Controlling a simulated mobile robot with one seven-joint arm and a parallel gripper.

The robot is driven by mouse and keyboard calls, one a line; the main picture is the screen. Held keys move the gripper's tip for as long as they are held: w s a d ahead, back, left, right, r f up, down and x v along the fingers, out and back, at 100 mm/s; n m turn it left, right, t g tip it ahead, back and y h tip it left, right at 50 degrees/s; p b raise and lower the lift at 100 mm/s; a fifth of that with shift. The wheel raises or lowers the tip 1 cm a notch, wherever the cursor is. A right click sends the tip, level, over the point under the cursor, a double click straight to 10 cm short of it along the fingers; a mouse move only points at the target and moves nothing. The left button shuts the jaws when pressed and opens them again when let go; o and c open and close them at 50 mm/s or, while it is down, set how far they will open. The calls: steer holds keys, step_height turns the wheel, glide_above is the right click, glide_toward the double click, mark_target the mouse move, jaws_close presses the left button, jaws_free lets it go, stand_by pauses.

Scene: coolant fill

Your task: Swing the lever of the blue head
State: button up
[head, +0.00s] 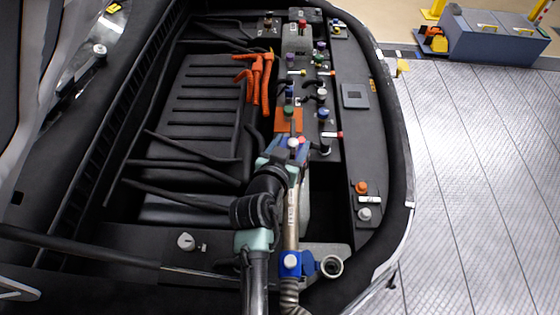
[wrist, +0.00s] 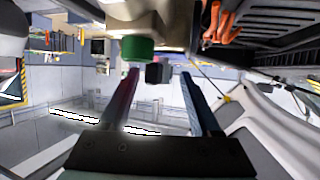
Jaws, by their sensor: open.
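Several small posts with coloured heads stand along the black panel on the right of the bay in the head view. One has a blue head (head: 323,114), and dark levers show near these posts. I cannot tell which lever belongs to it. A blue fitting (head: 291,264) with a round side opening also sits lower down, beside my arm. My gripper (head: 291,147) is over the near end of the panel, below the orange plate. In the wrist view its maroon and blue fingers (wrist: 160,76) are apart. A green cap (wrist: 138,50) and a black block (wrist: 157,73) show beyond the fingertips, apparently ungripped.
Orange connectors and cables (head: 258,80) lie left of the posts. An orange plate (head: 289,121) is just beyond my gripper. An orange-capped post (head: 361,187) stands at the near right. A grey-blue cabinet (head: 495,36) stands on the open floor at far right.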

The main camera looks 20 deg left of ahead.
steer(key=b+v, duration=0.2)
steer(key=v, duration=0.9)
steer(key=shift+s, duration=0.3)
